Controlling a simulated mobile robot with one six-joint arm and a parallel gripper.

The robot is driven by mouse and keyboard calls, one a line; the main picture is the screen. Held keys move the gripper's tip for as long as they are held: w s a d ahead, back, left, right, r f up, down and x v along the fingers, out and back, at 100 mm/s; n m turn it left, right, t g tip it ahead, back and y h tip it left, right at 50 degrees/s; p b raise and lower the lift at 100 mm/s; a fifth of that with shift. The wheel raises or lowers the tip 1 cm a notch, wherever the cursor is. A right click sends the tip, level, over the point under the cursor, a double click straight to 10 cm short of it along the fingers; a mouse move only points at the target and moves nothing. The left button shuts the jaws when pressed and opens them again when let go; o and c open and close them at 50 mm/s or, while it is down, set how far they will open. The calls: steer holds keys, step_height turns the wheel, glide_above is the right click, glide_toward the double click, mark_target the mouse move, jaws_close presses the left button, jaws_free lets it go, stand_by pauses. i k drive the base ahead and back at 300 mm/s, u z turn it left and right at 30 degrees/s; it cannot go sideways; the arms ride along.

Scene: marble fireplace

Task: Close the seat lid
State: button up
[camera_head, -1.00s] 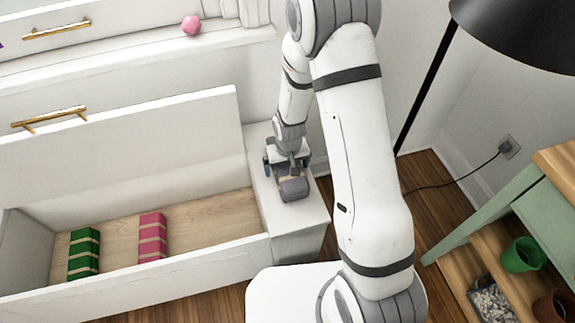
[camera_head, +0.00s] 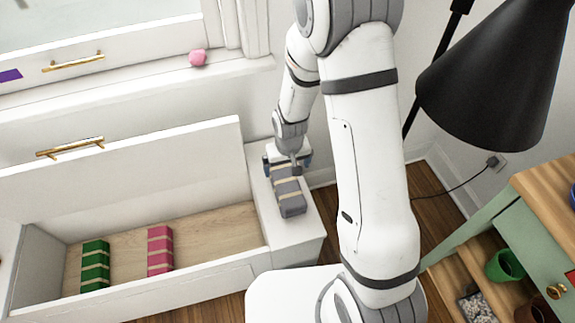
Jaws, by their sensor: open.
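The white seat lid (camera_head: 120,172) stands raised, tilted up at the back of the white window bench (camera_head: 190,291), whose compartment is open. Inside, on the wooden floor, lie a green striped block (camera_head: 95,266) and a pink striped block (camera_head: 160,250). My gripper (camera_head: 288,163) is open, pointing down over the bench's fixed right-hand top, to the right of the lid's edge. A grey striped block (camera_head: 289,196) lies on that top, its far end at the gripper; whether the fingers touch it is unclear.
A black lamp (camera_head: 490,85) stands at the right, with a green table (camera_head: 535,225) holding pots below it. A pink ball (camera_head: 197,58) sits on the window sill. The wooden floor between bench and table is partly clear.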

mark_target(101, 175)
steer(key=z, duration=0.05)
steer(key=k, duration=1)
steer(key=u, duration=0.05)
